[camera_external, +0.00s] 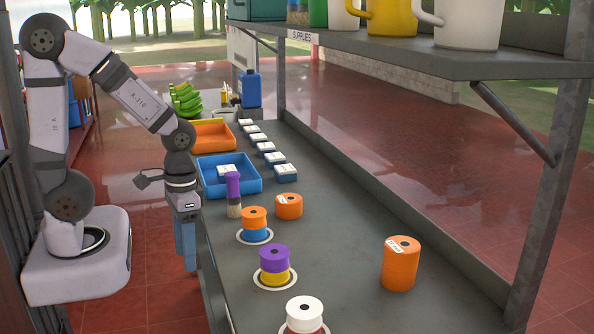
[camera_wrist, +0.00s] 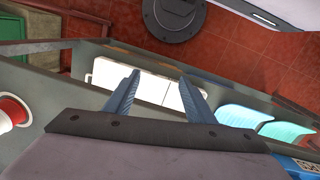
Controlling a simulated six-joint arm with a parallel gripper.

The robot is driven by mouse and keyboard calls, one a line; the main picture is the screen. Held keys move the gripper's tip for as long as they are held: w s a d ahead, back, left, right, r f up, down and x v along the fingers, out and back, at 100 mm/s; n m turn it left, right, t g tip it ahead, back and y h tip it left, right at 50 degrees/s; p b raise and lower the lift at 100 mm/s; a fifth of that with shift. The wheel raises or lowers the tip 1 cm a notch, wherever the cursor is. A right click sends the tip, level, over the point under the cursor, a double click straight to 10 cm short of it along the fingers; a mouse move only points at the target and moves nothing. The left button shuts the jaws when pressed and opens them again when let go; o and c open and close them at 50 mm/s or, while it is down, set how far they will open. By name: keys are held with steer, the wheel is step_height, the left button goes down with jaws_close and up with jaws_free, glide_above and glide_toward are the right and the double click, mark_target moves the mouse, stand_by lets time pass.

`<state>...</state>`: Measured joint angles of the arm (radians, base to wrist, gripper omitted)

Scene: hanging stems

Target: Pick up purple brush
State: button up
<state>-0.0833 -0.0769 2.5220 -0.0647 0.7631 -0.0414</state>
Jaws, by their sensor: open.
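The purple brush (camera_external: 233,190) stands upright on the grey counter, near its left edge, with the purple handle up and tan bristles down. It is just in front of the blue tray (camera_external: 250,183). My gripper (camera_external: 187,262) points down to the left of the counter edge, apart from the brush and with its fingertips lower than the counter top. In the wrist view, my gripper (camera_wrist: 159,76) has its two blue fingers spread with nothing held between them. I cannot make out the brush in the wrist view.
Stacked rolls stand on white rings: orange on blue (camera_external: 254,222), purple on yellow (camera_external: 274,262), white on red (camera_external: 305,313). Orange rolls (camera_external: 289,206) (camera_external: 399,264) stand further right. An orange tray (camera_external: 222,136) and small boxes lie behind. A shelf (camera_external: 400,55) with mugs overhangs the right.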

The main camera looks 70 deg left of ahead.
mark_target(231, 196)
steer(key=w+a+r+n+t+h+p, duration=0.35)
steer(key=a+n, duration=0.35)
steer(key=n, duration=0.3)
steer(key=w+a+r+n+t+h+p, duration=0.2)
steer(key=a+r+n+t+p, duration=0.4)
steer(key=n, duration=0.5)
steer(key=w+a+r+n+t+h+p, duration=0.1)
steer(key=w+a+r+n+t+h, duration=0.2)
steer(key=a+n, duration=0.6)
steer(key=w+f+b, duration=0.1)
steer(key=f, duration=0.2)
steer(key=w+f+m+y+b, duration=0.1)
steer(key=f, duration=0.2)
steer(key=w+d+f+m+b, duration=0.1)
steer(key=f, duration=0.2)
steer(key=shift+y, duration=0.25)
steer(key=shift+w+f+m, duration=0.1)
steer(key=shift+f+m, duration=0.2)
steer(key=shift+f, duration=0.1)
steer(key=shift+p+x, duration=0.8)
steer(key=shift+x, duration=0.75)
steer(key=shift+f+p+x, duration=0.2)
steer(key=shift+p+x, duration=0.95)
steer(key=shift+x, duration=1)
